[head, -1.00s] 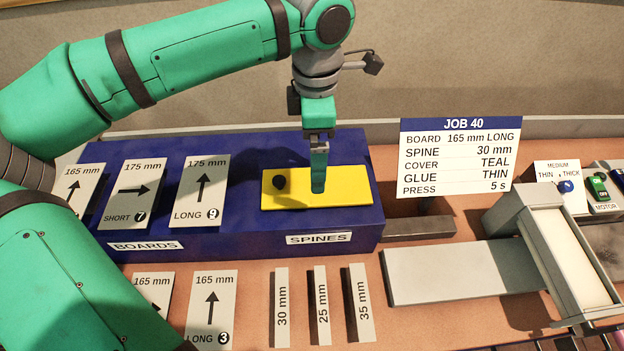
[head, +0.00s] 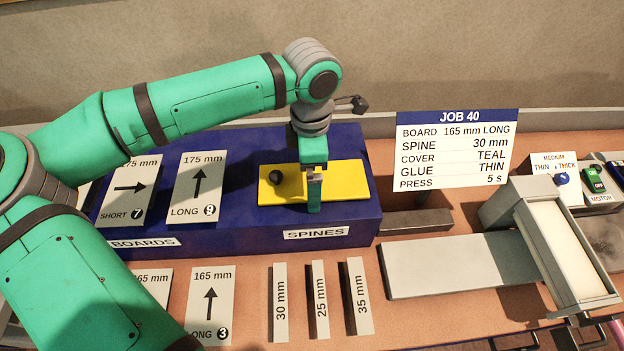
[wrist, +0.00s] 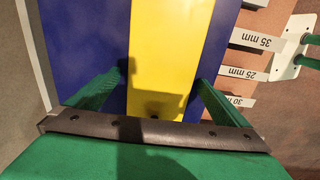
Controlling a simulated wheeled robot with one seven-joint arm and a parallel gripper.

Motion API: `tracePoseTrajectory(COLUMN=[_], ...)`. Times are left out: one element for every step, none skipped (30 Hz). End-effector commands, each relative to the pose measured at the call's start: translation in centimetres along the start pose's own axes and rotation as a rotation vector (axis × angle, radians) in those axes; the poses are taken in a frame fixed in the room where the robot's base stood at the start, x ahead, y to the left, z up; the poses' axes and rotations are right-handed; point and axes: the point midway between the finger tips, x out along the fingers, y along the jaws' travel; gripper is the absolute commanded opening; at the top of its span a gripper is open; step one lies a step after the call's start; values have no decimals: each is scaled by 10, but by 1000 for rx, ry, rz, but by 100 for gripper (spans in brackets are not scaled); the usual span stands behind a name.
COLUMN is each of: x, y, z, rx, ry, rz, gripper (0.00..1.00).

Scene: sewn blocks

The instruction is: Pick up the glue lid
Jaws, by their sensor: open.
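The yellow lid (head: 345,180) with a dark round knob (head: 288,184) lies flat on top of the blue rack, behind the SPINES label. My gripper (head: 314,203) is open over the lid, to the right of the knob, with one finger at the lid's front edge. In the wrist view the lid (wrist: 170,50) runs as a yellow strip between the two spread green fingers of my gripper (wrist: 160,82). The far finger is hidden in the head view. I cannot tell whether the fingers touch the lid.
The blue rack (head: 345,230) holds boards on its left. Three spine strips (head: 318,300) stand in front of it. The JOB 40 sign (head: 458,150) stands to the right. An open grey trough (head: 563,255) with pale content and a grey plate (head: 450,265) are farther right.

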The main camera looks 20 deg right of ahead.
Motion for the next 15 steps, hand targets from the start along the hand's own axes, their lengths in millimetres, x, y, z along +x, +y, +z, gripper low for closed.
tracePoseTrajectory(x=[0, 0, 0, 0, 0, 0, 0, 0, 0, 0, -1, -1, -1, -1, -1], y=[0, 0, 0, 0, 0, 0, 0, 0, 0, 0, 0, 0, 0, 0, 0], z=[0, 0, 1, 2, 2, 2, 2, 2, 2, 2, 2, 2, 2, 2, 2], rx=[0, 1, 2, 3, 3, 3, 3, 3, 3, 4, 4, 4, 4, 4, 4], ry=[0, 0, 0, 0, 0, 0, 0, 0, 0, 0, 0, 0, 0, 0, 0], rz=[0, 0, 0, 0, 0, 0, 0, 0, 0, 0, 0, 0, 0, 0, 0], gripper=[95, 88, 78, 71, 64, 55, 55, 55, 55, 55, 55, 55, 55, 55, 55])
